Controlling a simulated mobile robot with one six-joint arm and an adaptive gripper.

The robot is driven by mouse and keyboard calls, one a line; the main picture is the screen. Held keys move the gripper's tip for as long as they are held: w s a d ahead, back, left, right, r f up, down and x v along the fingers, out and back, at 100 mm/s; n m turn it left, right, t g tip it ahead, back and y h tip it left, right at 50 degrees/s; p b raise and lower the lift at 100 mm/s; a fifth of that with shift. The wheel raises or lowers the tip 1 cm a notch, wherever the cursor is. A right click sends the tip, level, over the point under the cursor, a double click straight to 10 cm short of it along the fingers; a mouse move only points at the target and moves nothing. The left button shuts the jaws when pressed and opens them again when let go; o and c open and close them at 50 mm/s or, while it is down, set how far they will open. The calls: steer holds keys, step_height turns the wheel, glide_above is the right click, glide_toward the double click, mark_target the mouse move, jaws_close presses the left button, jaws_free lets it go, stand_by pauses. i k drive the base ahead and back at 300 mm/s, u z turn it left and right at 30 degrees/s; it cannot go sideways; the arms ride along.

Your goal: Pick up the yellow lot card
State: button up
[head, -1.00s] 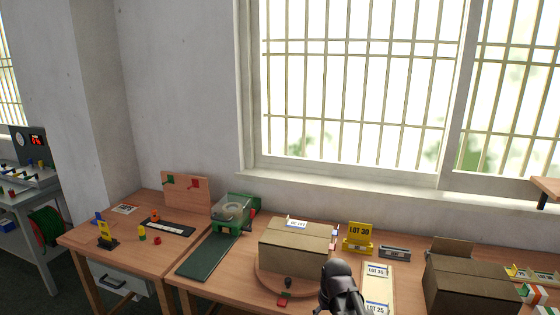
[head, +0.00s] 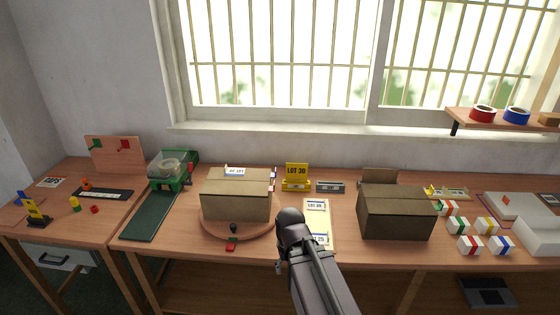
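The yellow lot card (head: 297,171), printed "LOT 30", stands upright in a yellow holder (head: 295,185) at the back of the table, below the window. It is right of the closed cardboard box on the round turntable.
A box (head: 236,196) sits on a wooden turntable (head: 264,231). A tray with white lot cards (head: 327,242), a grey device (head: 330,187) and another box (head: 395,215) stand to the right. A green machine (head: 168,172) and mat (head: 151,214) are left. Small white boxes (head: 470,243) lie far right.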

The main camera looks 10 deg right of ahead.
mark_target(296, 173)
steer(key=k, duration=0.65)
steer(key=z, duration=0.35)
steer(key=i, duration=1.65)
steer(key=u, duration=0.1)
